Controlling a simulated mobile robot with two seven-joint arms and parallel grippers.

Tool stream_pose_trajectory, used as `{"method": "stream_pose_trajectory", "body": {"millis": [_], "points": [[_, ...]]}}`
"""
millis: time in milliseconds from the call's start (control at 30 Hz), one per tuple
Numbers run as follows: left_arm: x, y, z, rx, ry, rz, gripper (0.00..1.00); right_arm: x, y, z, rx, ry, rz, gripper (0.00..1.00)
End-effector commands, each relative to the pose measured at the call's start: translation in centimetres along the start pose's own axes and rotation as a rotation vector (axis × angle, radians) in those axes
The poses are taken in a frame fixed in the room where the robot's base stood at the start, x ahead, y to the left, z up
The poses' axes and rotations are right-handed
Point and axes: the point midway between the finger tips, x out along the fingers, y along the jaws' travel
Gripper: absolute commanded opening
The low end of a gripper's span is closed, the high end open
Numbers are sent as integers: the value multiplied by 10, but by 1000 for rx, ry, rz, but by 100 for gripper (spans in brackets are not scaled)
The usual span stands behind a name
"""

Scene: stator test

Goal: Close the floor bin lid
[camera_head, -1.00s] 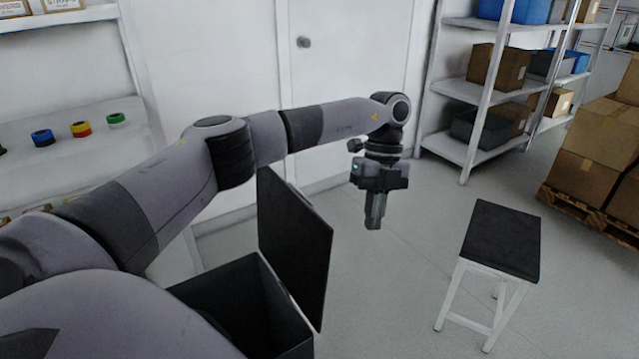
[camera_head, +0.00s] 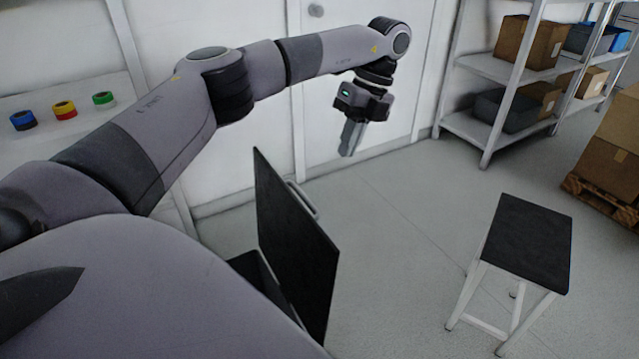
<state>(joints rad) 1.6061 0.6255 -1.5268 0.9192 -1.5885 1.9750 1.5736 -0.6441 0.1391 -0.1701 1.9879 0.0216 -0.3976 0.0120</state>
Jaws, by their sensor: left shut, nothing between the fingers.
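The black floor bin (camera_head: 252,268) stands on the floor at the lower middle, mostly hidden behind my own arm. Its lid (camera_head: 296,248) stands open, close to upright, hinged on the bin's right side. A light handle bar (camera_head: 303,200) shows on the lid's far face. My left gripper (camera_head: 348,152) is shut and empty, pointing down. It is in the air beyond the lid, up and to the right of it in the picture, and apart from it. My right gripper is not in view.
A stool with a black top (camera_head: 527,243) stands at the right. Shelving (camera_head: 490,66) with boxes is at the back right, beside stacked cartons (camera_head: 610,165) on a pallet. A wall shelf (camera_head: 85,128) with tape rolls is at the left. Floor between lid and stool is clear.

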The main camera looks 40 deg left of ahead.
Motion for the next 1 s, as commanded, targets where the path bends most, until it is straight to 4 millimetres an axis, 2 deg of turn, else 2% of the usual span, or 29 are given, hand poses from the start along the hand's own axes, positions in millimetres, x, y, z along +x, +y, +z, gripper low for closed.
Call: {"method": "stream_pose_trajectory", "body": {"millis": [367,700,1000], "points": [[84,1,0,0,2,4,0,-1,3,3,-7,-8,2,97],[93,30,0,-1,1,0,0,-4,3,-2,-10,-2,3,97],[97,37,0,0,2,0,0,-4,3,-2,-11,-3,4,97]]}}
